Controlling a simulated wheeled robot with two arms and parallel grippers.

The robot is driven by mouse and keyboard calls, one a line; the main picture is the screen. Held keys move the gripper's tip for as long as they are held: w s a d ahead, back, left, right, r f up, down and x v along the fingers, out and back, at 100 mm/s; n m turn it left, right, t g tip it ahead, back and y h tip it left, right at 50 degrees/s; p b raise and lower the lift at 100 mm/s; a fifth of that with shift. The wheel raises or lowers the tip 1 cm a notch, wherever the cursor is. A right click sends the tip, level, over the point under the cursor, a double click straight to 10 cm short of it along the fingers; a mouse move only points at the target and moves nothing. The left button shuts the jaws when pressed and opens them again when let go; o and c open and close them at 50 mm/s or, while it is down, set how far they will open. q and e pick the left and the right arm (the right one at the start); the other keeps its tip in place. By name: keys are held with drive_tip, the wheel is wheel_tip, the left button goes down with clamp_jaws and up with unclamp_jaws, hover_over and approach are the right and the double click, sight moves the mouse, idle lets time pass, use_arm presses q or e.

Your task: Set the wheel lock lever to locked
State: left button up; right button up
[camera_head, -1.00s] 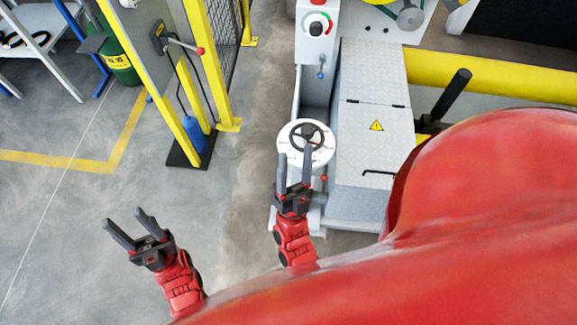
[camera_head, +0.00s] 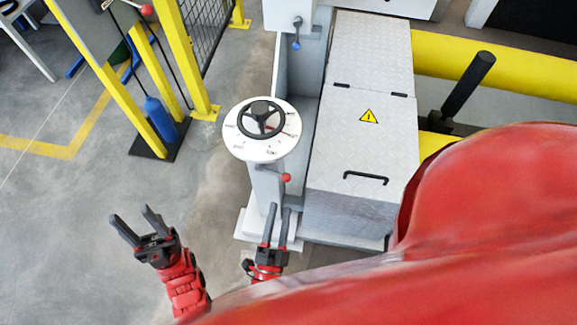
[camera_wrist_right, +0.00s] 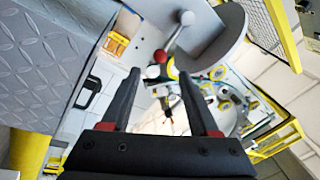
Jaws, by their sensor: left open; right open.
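A short lever with a red ball knob (camera_head: 287,177) sticks out from the pedestal below the handwheel (camera_head: 261,120) and its round white dial plate (camera_head: 236,143). I take it for the wheel lock lever; its lock marking cannot be read. My right gripper (camera_head: 280,210) is open and empty, just below the red knob in the head view and apart from it. In the right wrist view, a red ball (camera_wrist_right: 160,56) shows ahead, near the gap between the open fingers (camera_wrist_right: 159,76). My left gripper (camera_head: 132,214) is open and empty over the floor at the left.
A grey tread-plate cover (camera_head: 350,140) with a black handle (camera_head: 366,178) stands right of the pedestal. A blue-tipped lever (camera_head: 296,41) is behind. A yellow-framed post (camera_head: 200,100) and blue bottle (camera_head: 160,118) stand left. Floor between is clear.

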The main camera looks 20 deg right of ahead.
drive_tip(key=b+x, duration=0.1)
drive_tip(key=x, duration=1.2)
drive_tip(key=shift+w+d+r, duration=0.1)
drive_tip(key=shift+w+d, duration=0.05)
clamp_jaws()
idle(0.8)
